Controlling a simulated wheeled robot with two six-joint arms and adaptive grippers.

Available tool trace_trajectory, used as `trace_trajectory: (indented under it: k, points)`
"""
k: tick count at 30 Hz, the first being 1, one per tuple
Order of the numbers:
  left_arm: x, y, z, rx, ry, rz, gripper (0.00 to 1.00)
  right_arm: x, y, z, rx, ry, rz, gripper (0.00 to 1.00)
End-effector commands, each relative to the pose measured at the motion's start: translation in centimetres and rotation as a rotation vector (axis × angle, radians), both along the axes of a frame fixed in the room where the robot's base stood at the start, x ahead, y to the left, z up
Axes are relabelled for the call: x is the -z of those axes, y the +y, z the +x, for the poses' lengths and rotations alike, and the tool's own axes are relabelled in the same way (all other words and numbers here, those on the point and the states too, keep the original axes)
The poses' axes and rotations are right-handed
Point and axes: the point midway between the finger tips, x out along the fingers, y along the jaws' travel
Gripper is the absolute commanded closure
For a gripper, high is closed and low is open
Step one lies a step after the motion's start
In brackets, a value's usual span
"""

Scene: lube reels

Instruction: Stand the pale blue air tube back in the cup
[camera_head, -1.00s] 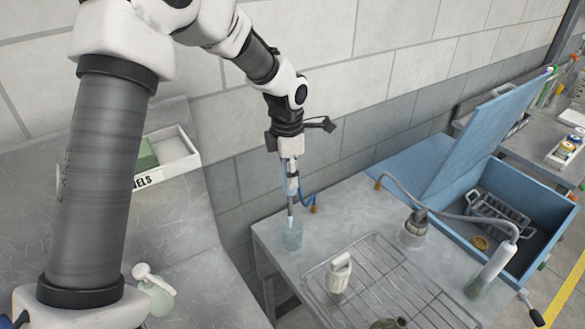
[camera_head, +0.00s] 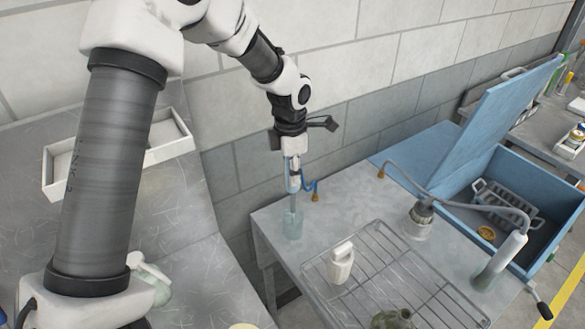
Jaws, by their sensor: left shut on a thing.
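My left gripper (camera_head: 290,168) is shut on the pale blue air tube (camera_head: 293,180), which it holds upright near the table's back left corner. A thin blue hose (camera_head: 309,187) curls from the tube to a small brass fitting (camera_head: 315,197). The pale teal, see-through cup (camera_head: 292,226) stands on the grey table directly below. The tube's thin grey lower part reaches down to the cup's mouth; I cannot tell how deep it sits. My right gripper is not in view.
A wire rack (camera_head: 375,262) holds a white container (camera_head: 341,265) and a dull green object (camera_head: 393,319). A grey hose arches over the right side to a pale cylinder (camera_head: 498,262). An open blue chest (camera_head: 470,237) stands at right. The wall is close behind.

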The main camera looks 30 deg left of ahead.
Motion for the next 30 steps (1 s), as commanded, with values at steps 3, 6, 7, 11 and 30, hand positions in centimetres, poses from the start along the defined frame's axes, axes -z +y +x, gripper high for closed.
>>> trace_trajectory:
  k: [3, 6, 7, 11, 30]
  points:
    - [1.9, 0.0, 0.0, 0.0, 0.003, 0.0, 1.0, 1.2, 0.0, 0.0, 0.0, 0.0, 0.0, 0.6]
    - [3.1, 0.0, 0.0, 0.0, 0.001, 0.0, 1.0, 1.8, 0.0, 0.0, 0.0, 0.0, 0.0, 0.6]
    - [3.4, 0.0, 0.0, 0.0, 0.001, 0.0, 1.0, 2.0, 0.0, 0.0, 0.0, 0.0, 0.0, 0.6]
    - [5.0, 0.0, 0.0, 0.0, 0.003, 0.0, 1.0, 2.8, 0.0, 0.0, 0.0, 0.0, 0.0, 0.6]
    - [7.7, 0.0, 0.1, 0.0, 0.001, 0.0, 1.0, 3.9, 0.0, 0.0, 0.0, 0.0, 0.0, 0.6]
